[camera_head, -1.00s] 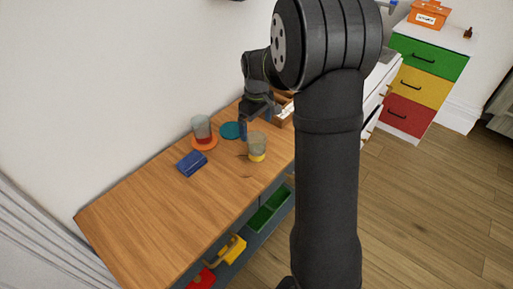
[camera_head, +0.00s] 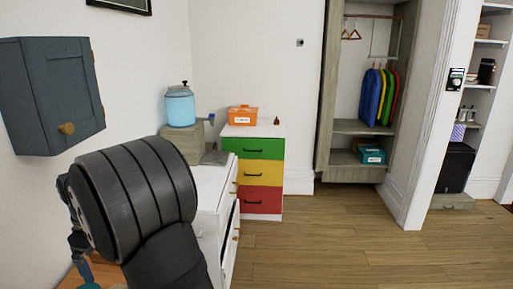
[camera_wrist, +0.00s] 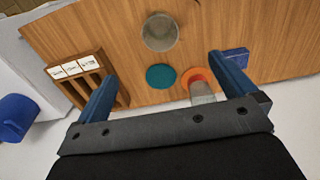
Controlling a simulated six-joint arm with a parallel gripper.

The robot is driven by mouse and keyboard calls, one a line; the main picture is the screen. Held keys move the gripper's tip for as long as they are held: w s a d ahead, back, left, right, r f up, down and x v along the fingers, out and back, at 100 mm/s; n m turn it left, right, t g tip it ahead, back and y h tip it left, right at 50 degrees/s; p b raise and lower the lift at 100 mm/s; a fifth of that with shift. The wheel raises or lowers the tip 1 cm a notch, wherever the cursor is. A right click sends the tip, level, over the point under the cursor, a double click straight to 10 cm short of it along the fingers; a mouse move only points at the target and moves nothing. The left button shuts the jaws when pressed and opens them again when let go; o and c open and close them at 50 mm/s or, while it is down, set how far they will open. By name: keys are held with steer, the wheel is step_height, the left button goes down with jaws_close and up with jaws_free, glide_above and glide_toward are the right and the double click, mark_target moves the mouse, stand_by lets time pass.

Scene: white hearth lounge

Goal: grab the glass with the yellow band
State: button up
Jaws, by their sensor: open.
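A clear glass (camera_wrist: 160,32) stands on the wooden table at the top middle of the wrist view, seen from above. Its band is not clear here, but its place matches the yellow-banded glass in the earlier head view. My gripper (camera_wrist: 162,66) is open, its two blue fingers wide apart, with nothing between them in its grip. The glass lies beyond the fingertips, roughly centred between them. A teal coaster (camera_wrist: 160,76) lies between glass and gripper. A second glass (camera_wrist: 201,92) stands on an orange coaster (camera_wrist: 187,78) near the right finger, partly hidden. The head view shows neither glass.
A wooden rack with white labels (camera_wrist: 85,72) is beside the left finger. A blue box (camera_wrist: 235,60) lies beyond the right finger. The wooden table (camera_wrist: 110,30) is bare around the glass. White drawers (camera_head: 212,195) and a coloured drawer unit (camera_head: 255,172) stand farther off.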

steer(key=c, duration=0.3)
stand_by(0.4)
step_height(320, 180, down, 18)
steer(key=m, duration=2.2)
steer(key=shift+r+m, duration=0.25)
steer(key=shift+m, duration=0.05)
steer(key=c, duration=1.2)
